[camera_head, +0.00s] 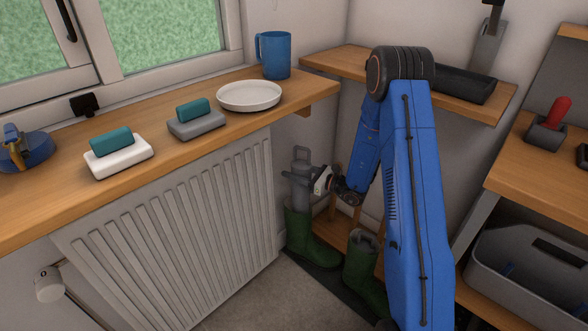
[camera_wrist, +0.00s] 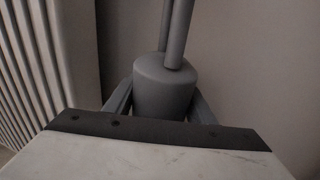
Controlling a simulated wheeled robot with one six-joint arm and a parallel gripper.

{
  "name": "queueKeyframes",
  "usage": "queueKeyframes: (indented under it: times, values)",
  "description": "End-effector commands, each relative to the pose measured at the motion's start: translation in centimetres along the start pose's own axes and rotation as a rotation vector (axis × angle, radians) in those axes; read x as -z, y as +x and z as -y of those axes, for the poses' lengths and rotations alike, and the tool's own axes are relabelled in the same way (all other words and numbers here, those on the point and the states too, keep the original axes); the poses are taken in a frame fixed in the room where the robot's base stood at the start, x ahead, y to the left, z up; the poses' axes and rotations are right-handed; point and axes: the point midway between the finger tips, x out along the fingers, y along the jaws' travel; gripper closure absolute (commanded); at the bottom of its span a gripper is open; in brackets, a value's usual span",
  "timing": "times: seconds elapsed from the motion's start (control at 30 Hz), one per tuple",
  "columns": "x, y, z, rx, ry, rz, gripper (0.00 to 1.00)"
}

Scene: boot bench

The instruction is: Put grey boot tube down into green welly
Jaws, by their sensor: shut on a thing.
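The grey boot tube (camera_head: 299,193), a cylinder with a loop handle on top, stands upright over the left green welly (camera_head: 308,244). Its lower end meets the welly's opening; I cannot tell how far inside it is. My gripper (camera_head: 314,181) is shut on the tube from the right side. In the wrist view the tube's rounded top and handle posts (camera_wrist: 166,80) rise between the two grey fingers of my gripper (camera_wrist: 160,108). A second green welly (camera_head: 362,268) stands to the right, partly hidden by my arm, with something grey showing at its opening.
A ribbed radiator (camera_head: 170,235) stands close left of the wellies, under a wooden sill (camera_head: 65,190) with soap dishes, a white plate (camera_head: 249,96) and a blue mug (camera_head: 274,55). A shelf (camera_head: 335,61) is above. A grey caddy (camera_head: 520,275) sits at right.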

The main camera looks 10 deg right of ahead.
Motion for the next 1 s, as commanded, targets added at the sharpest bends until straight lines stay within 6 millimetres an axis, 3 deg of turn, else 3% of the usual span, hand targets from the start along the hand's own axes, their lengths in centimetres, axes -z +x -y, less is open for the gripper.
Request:
queueKeyframes:
  times: [1.0]
  values:
    - [4.1, 0.0, 0.1, 0.0, 0.001, 0.0, 0.71]
